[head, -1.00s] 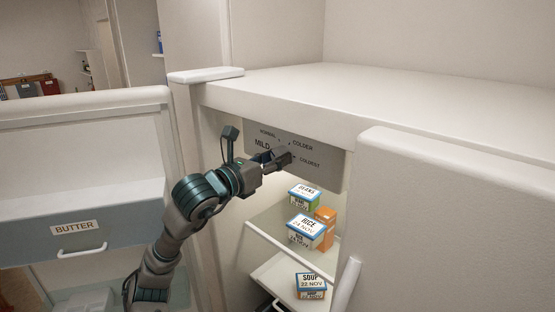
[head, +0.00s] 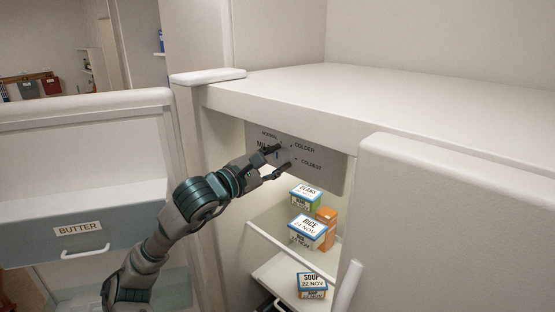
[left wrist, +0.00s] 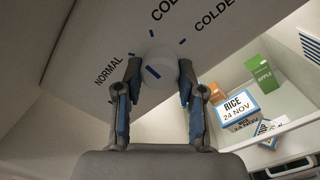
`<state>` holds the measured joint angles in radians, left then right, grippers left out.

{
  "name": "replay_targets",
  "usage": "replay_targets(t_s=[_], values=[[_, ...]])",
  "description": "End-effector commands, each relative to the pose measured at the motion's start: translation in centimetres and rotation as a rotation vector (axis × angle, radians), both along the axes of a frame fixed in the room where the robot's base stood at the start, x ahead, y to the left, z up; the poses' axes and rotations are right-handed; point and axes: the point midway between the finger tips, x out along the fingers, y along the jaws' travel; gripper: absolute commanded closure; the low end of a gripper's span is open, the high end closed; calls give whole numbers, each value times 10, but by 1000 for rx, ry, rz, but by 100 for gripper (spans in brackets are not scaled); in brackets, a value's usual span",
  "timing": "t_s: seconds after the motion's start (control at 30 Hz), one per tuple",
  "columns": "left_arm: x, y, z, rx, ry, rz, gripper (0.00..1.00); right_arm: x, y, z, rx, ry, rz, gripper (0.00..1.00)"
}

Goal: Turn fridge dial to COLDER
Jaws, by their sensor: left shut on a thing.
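The dial (left wrist: 160,68) is a pale round knob with a blue line, on the grey control panel (left wrist: 100,30) in the left wrist view. Its line slants toward the tick beside NORMAL; which end is the pointer I cannot tell. The panel (head: 325,179) also shows in the head view under the fridge top, with NORMAL, MILD, COLDER and COLDEST around the dial. My left gripper (head: 286,157) is at the panel, one finger above the other. In the wrist view its fingers (left wrist: 160,75) are on either side of the dial, shut on it. My right gripper is not in view.
Below the panel are shelves with a rice box (head: 307,227), a beans box (head: 305,195), an orange box (head: 326,214) and a soup box (head: 311,281). A door (head: 460,220) stands at right. A butter drawer (head: 80,240) is at left.

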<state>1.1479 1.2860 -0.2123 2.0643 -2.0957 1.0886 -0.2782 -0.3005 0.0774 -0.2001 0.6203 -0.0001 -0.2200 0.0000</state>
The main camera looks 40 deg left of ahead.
Motion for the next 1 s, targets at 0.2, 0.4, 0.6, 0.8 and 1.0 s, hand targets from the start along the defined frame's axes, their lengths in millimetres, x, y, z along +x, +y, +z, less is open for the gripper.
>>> replay_targets(t_s=[0.2, 0.4, 0.6, 0.8, 1.0], values=[[-2, 0, 4, 188, -25, 1, 96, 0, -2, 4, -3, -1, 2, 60], [-2, 0, 3, 325, -33, 1, 96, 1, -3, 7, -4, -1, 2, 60], [-1, -1, 2, 417, -37, -1, 96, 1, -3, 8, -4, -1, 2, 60], [-1, -2, 0, 460, -38, -3, 96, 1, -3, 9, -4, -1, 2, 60], [0, -3, -1, 472, -35, -4, 96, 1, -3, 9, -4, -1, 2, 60]])
